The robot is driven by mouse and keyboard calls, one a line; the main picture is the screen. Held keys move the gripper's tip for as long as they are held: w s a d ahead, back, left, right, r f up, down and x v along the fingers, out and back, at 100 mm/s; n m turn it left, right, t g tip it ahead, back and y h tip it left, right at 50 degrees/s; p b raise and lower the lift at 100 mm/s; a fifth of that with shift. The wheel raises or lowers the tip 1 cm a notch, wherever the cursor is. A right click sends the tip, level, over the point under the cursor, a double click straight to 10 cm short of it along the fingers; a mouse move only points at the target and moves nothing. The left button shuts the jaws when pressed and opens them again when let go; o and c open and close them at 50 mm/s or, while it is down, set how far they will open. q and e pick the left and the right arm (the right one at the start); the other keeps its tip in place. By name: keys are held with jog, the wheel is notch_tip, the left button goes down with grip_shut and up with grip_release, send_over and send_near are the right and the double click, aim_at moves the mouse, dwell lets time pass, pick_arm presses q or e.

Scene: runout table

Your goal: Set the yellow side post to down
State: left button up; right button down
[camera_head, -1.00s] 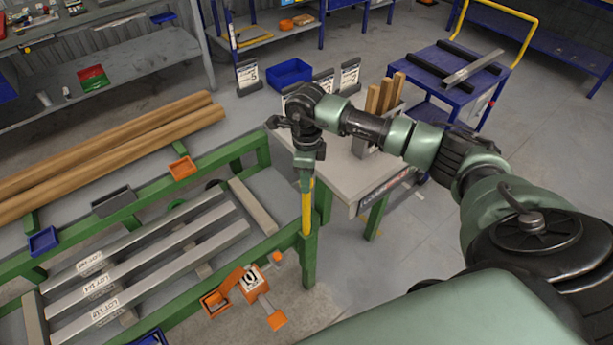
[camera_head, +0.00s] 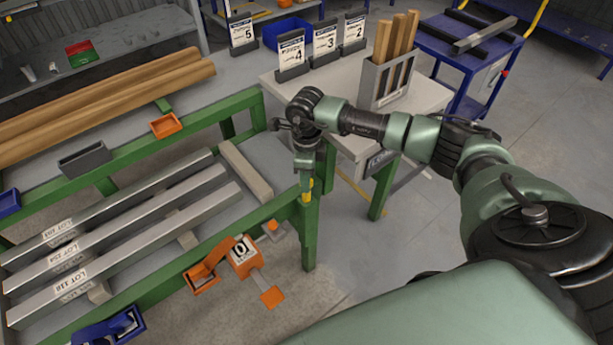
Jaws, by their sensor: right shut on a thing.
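The yellow side post (camera_head: 307,188) stands upright at the front right corner of the green runout table (camera_head: 310,235). Only a short yellow length shows between my gripper and the green corner leg. My right gripper (camera_head: 305,168) points down from above and is shut on the top of the post. The fingers and wrist hide the post's upper end. My left gripper is not in view.
Several grey bars with lot labels (camera_head: 130,255) lie on the table left of the post. An orange bracket (camera_head: 243,258) hangs at the front rail. A pale side table (camera_head: 345,105) with number cards and a wood-holding rack (camera_head: 388,80) stands behind.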

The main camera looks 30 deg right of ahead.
jog(key=shift+s+f, duration=0.1)
jog(key=shift+f, duration=0.05)
jog(key=c, duration=1.2)
grip_release()
jog(key=shift+c, duration=0.2)
jog(key=shift+o, duration=1.2)
notch_tip(320, 180, up, 8)
jog(key=shift+f+b, duration=0.15)
jog(key=shift+b, duration=0.2)
